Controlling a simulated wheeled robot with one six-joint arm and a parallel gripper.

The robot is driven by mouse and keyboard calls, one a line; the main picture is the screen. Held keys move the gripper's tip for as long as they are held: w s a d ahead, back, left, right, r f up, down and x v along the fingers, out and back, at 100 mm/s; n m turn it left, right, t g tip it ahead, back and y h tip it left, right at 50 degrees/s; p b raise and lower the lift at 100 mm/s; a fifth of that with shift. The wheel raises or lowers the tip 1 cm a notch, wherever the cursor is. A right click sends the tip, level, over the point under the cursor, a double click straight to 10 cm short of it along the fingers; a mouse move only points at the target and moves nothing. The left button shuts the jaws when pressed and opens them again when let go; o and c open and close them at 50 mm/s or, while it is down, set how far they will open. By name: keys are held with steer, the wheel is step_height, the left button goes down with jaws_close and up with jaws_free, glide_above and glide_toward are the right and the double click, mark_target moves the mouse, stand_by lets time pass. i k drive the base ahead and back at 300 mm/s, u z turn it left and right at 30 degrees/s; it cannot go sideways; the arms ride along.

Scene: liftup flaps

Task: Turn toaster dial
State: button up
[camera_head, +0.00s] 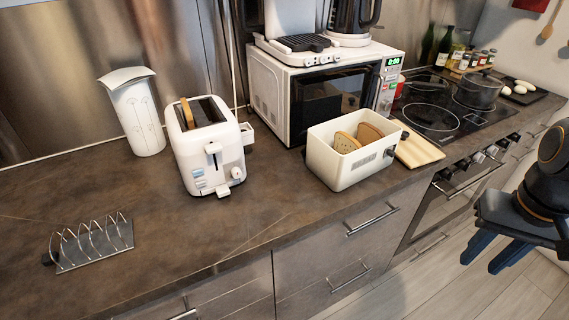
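The white toaster (207,160) stands upright on the dark counter, left of the microwave. A slice of bread (187,113) sticks up from its slot. Its front carries a lever (213,149), a few small buttons (198,178) and a small round dial (237,173) at the lower right. The dial's exact setting is too small to tell. My gripper (480,266) is at the far right, in front of the counter and over the floor. Its two dark blue fingers are apart with nothing between them. It is far from the toaster.
A white bread bin (345,172) stands right of the toaster, in front of the microwave (320,93). A wire toast rack (94,246) lies at the left, and a white container (137,115) stands behind. A pot (478,91) sits on the hob. The counter before the toaster is clear.

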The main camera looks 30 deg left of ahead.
mark_target(236, 172)
steer(key=z, duration=0.1)
steer(key=k, duration=1.15)
steer(key=u, duration=1.25)
steer(key=i, duration=0.5)
